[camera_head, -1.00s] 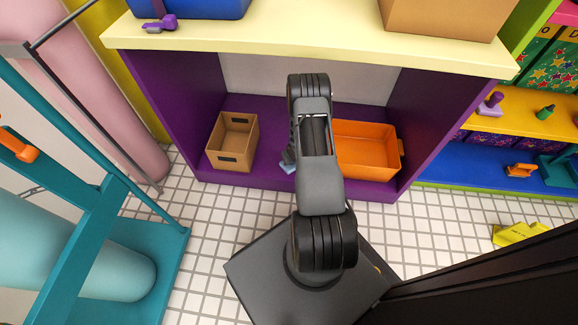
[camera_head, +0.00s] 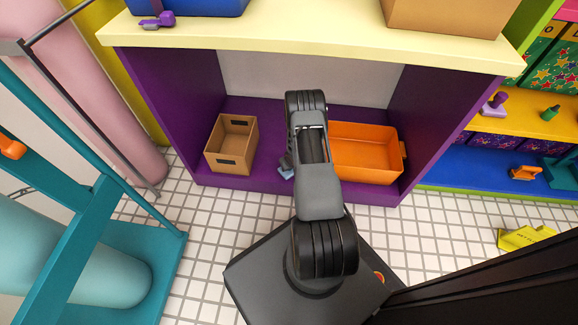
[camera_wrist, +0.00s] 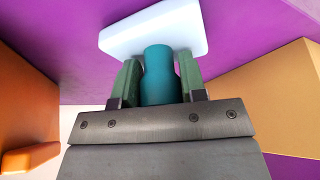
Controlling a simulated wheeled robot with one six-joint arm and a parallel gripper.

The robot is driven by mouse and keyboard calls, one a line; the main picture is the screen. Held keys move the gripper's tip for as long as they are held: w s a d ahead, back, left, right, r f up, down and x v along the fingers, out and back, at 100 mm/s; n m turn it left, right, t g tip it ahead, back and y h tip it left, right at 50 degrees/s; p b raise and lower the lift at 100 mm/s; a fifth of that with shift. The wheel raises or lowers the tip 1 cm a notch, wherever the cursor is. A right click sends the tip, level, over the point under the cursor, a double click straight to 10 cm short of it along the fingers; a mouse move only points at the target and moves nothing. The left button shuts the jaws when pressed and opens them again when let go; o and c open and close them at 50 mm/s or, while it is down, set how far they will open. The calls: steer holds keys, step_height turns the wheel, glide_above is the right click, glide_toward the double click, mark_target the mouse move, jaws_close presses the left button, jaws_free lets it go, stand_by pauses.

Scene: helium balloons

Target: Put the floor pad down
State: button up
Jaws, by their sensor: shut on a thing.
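The floor pad shows in the wrist view as a pale, blue-white rectangular slab (camera_wrist: 155,30) with a teal round grip (camera_wrist: 160,78) on it. My gripper (camera_wrist: 158,66) has its green fingers closed on both sides of the teal grip. Behind the slab is the purple surface of the shelf unit (camera_head: 275,180); I cannot tell whether the slab touches it. In the head view only a small pale blue bit (camera_head: 286,173) shows beside my arm, between the two bins.
A cardboard box (camera_head: 231,144) stands left of my arm and an orange bin (camera_head: 368,153) right of it, both in the purple compartment. The cream top (camera_head: 310,42) overhangs them. A teal frame (camera_head: 85,235) stands at left; a yellow sign (camera_head: 527,237) lies at right.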

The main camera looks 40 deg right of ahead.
steer(key=o, duration=0.9)
steer(key=shift+f, duration=0.1)
